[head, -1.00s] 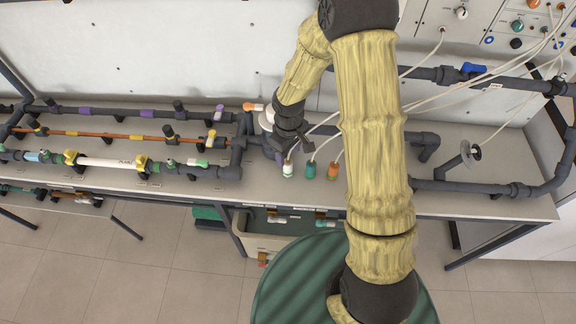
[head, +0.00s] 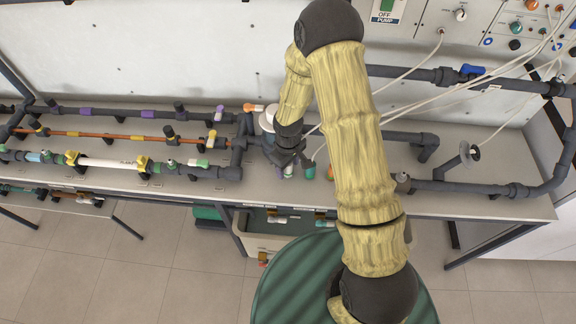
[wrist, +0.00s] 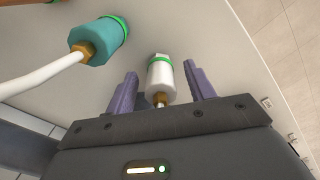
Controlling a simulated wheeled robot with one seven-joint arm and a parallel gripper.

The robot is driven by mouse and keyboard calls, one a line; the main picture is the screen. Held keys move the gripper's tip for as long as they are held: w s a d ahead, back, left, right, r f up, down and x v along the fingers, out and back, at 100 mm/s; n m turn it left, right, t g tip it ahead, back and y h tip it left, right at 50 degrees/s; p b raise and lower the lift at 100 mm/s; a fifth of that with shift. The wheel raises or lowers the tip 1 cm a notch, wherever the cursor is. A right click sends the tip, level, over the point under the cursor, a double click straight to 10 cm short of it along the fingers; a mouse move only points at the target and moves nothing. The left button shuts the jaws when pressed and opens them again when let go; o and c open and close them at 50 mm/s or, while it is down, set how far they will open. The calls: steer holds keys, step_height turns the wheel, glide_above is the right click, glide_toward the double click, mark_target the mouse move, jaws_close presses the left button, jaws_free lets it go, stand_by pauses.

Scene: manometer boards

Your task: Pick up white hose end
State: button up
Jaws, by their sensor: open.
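The white hose end (wrist: 161,78) has a green ring and a brass fitting. In the wrist view it lies between the two purple fingers of my gripper (wrist: 160,70), with a gap on each side. My gripper is open around it and does not visibly touch it. In the head view my gripper (head: 285,158) is low over the bench's front part. There it hides most of the white hose end (head: 288,172).
A teal hose end (wrist: 97,42) with a white hose is close by on the left in the wrist view; it also shows in the head view (head: 310,173). Pipe runs with valves (head: 110,163) occupy the bench's left side. The bench's front edge is near.

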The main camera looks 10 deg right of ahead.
steer(key=shift+c, duration=0.4)
steer(key=c, duration=1)
steer(key=shift+r, duration=0.15)
step_height(320, 180, up, 10)
steer(key=shift+f, duration=0.1)
stand_by(0.3)
